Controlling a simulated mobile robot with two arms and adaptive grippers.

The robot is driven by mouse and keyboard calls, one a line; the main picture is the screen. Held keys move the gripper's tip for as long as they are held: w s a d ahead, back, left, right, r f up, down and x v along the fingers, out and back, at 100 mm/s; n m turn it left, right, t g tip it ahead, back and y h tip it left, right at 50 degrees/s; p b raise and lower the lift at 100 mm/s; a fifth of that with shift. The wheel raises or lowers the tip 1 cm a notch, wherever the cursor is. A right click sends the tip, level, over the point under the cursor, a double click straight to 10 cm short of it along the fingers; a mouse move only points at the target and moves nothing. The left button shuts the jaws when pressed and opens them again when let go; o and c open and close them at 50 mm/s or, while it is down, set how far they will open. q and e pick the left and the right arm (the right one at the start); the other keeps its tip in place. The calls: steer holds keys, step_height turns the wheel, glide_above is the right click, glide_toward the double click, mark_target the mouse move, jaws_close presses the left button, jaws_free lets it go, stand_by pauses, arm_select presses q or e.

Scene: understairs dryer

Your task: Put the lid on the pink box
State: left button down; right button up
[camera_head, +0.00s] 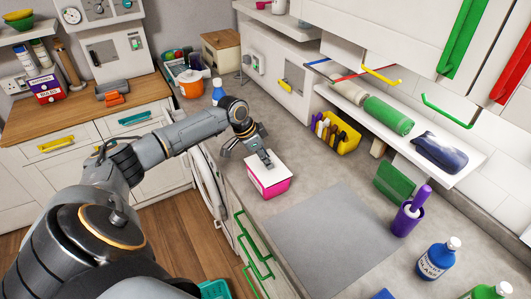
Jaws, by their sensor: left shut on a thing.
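The pink box (268,188) stands on the grey counter near its front edge, at the middle of the view. The white lid (270,172) is at the top of the box, over its opening. I cannot tell whether it is fully seated all round. My left gripper (254,153) reaches in from the left and is shut on the lid at its far side. The gripper covers part of the lid's far edge. My right gripper does not show.
A grey mat (322,236) lies right of the box. A yellow basket (335,134) stands at the wall behind, and a purple brush holder (407,216) and blue bottle (436,259) at right. Cabinets hang above.

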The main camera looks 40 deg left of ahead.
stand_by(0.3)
arm_select(q)
steer(key=shift+c, duration=2.3)
jaws_free()
steer(key=shift+r+p, duration=2.4)
steer(key=shift+r, duration=0.05)
steer(key=shift+r+p, duration=0.4)
steer(key=shift+r, duration=0.7)
jaws_close()
